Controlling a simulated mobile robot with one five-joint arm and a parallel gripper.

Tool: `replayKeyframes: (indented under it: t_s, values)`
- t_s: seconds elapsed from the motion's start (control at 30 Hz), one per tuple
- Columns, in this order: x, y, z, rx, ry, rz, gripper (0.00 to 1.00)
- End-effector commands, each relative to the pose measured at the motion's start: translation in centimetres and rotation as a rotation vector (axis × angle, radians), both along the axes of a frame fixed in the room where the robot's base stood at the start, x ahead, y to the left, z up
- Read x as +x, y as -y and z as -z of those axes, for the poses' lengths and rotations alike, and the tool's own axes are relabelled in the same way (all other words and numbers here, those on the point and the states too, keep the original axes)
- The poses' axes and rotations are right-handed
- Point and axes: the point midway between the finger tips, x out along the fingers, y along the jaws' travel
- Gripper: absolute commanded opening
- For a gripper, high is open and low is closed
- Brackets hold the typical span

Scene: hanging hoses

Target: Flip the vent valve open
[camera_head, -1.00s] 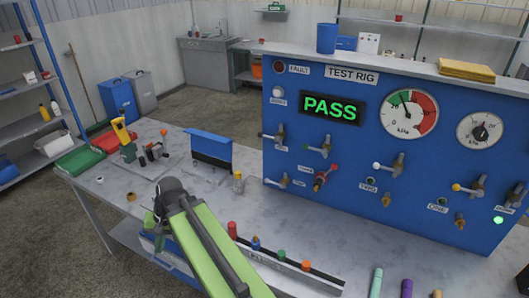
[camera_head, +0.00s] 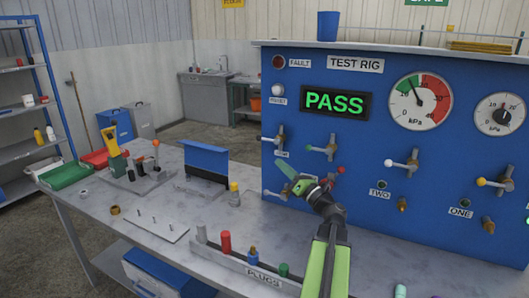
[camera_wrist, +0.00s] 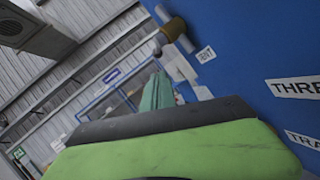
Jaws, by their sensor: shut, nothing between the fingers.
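The vent valve (camera_head: 276,140) is at the upper left of the blue test rig panel (camera_head: 430,225), a brass and grey fitting with a lever pointing left. Its small label (camera_head: 282,154) is below it. In the wrist view, the valve (camera_wrist: 174,30) stands out from the panel at the top, beside a label reading "ENT" (camera_wrist: 205,54), the rest cut off or hidden. My gripper (camera_head: 283,165) is shut and empty, its tips just below the valve and its label. In the wrist view its green fingers (camera_wrist: 157,92) point toward the valve, with a visible gap.
A red knob (camera_head: 340,170) shows beside my gripper. The plug rack (camera_head: 240,262) stands on the bench below. The display (camera_head: 335,103) reads PASS.

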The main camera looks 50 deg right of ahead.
Motion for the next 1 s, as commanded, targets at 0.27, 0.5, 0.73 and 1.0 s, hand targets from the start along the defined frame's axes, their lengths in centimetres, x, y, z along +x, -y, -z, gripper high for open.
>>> replayKeyframes:
  t_s: [0.27,0.5,0.73,1.0]
  values:
    - [2.4,0.2,-1.1,-0.003,-0.001,-0.004,0.0]
    - [7.0,0.5,-2.7,-0.003,-0.003,-0.005,0.0]
    - [9.3,0.6,-3.3,-0.003,-0.002,-0.004,0.0]
    - [9.6,0.5,-3.3,-0.003,-0.002,-0.004,0.0]
